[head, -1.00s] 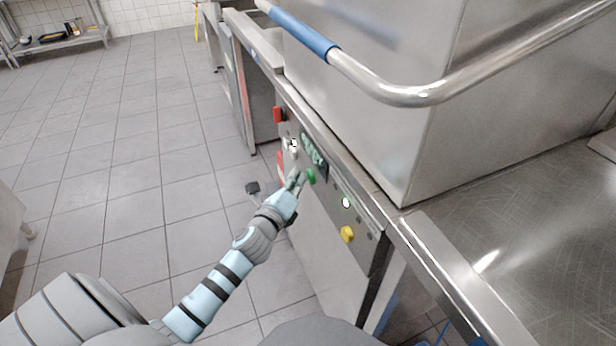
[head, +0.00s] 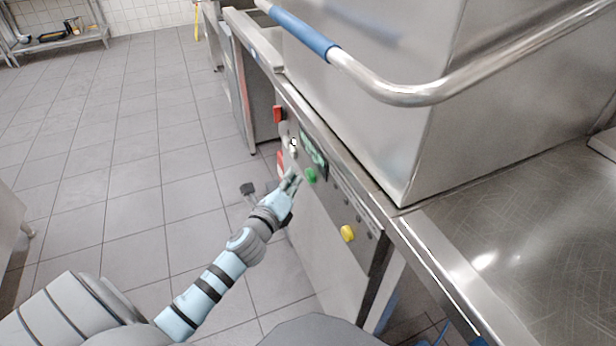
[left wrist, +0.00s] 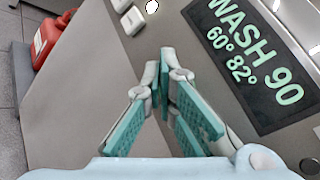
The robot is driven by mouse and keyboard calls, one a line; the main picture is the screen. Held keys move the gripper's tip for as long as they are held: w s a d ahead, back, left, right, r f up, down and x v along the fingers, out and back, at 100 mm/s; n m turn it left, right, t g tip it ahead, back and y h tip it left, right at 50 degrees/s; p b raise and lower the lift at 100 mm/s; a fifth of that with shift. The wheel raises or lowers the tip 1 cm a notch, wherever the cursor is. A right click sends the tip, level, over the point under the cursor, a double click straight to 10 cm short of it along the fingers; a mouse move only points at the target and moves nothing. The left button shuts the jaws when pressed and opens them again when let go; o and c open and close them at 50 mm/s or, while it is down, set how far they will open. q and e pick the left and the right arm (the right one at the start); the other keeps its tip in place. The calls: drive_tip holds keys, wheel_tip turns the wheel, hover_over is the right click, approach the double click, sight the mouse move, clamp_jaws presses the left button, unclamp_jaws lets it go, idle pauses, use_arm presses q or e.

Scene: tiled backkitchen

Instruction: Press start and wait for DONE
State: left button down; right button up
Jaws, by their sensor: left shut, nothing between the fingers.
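The machine's control panel (head: 335,188) is on the front of the steel hood machine. A green button (head: 311,175) sits below the dark display (head: 312,152), and a yellow button (head: 347,233) is lower right. In the left wrist view the display (left wrist: 262,58) reads "WASH 90" and "60° 82°" in green letters; I see no DONE. My left gripper (head: 293,178) is shut and empty, just left of the green button, seemingly a little apart from it. In the left wrist view its fingertips (left wrist: 168,62) meet beside the display; the green button does not show there.
A steel handle bar (head: 410,95) with a blue grip crosses above the panel. A red switch (head: 278,114) and white knobs are at the panel's far end. The tiled floor at left is clear.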

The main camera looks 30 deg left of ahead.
use_arm(q)
drive_tip(key=shift+s+a, duration=0.1)
drive_tip(key=s+a, duration=0.1)
drive_tip(key=s+b, duration=0.1)
drive_tip(key=s+a+b, duration=0.1)
drive_tip(key=s, duration=0.1)
drive_tip(key=shift+a, duration=0.35)
idle(0.9)
